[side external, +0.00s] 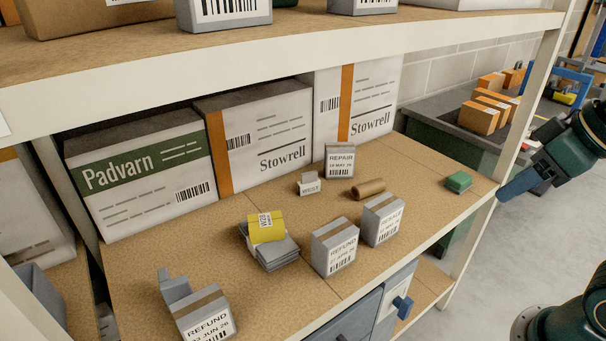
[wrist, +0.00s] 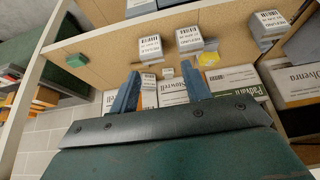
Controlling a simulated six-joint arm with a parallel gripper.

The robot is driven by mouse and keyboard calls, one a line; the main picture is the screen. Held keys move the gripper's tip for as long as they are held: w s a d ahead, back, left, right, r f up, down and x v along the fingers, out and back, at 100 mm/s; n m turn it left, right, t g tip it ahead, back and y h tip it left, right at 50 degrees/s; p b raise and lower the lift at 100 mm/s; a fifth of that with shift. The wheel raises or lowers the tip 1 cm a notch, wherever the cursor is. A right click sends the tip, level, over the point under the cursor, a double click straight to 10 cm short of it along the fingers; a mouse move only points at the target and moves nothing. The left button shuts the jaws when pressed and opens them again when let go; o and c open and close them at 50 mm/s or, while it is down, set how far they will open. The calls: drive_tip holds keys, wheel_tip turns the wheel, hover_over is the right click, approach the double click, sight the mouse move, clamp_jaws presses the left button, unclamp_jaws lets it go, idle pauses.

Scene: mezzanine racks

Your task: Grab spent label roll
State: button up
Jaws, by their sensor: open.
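The spent label roll, a brown cardboard tube (side external: 368,188), lies on its side on the shelf board (side external: 300,290), behind a small grey labelled box (side external: 383,220) in the side external view. I cannot make it out clearly in the wrist view. My gripper (side external: 512,186) is at the right edge of the side external view, outside the shelf's front right corner and well apart from the tube. In the wrist view my gripper (wrist: 161,71) shows two blue fingers spread apart with nothing held between them.
A green block (side external: 459,181) sits near the right shelf end. A Refund box (side external: 334,246), a Repair box (side external: 340,160) and a grey stack with a yellow item (side external: 266,227) stand nearby. A shelf upright (side external: 528,95) and the upper shelf edge (side external: 290,68) bound the opening.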

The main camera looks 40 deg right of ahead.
drive_tip(key=w+d+f+m+g, duration=0.3)
drive_tip(key=w+d, duration=0.2)
drive_tip(key=w, duration=0.2)
drive_tip(key=m+y, duration=0.4)
drive_tip(key=m, duration=1.2)
approach(372, 183)
drive_tip(key=v, duration=0.2)
drive_tip(key=shift+s+d+r, duration=0.2)
drive_tip(key=shift+s+r, duration=0.1)
drive_tip(key=shift+f, duration=0.1)
drive_tip(key=shift+x, duration=4.15)
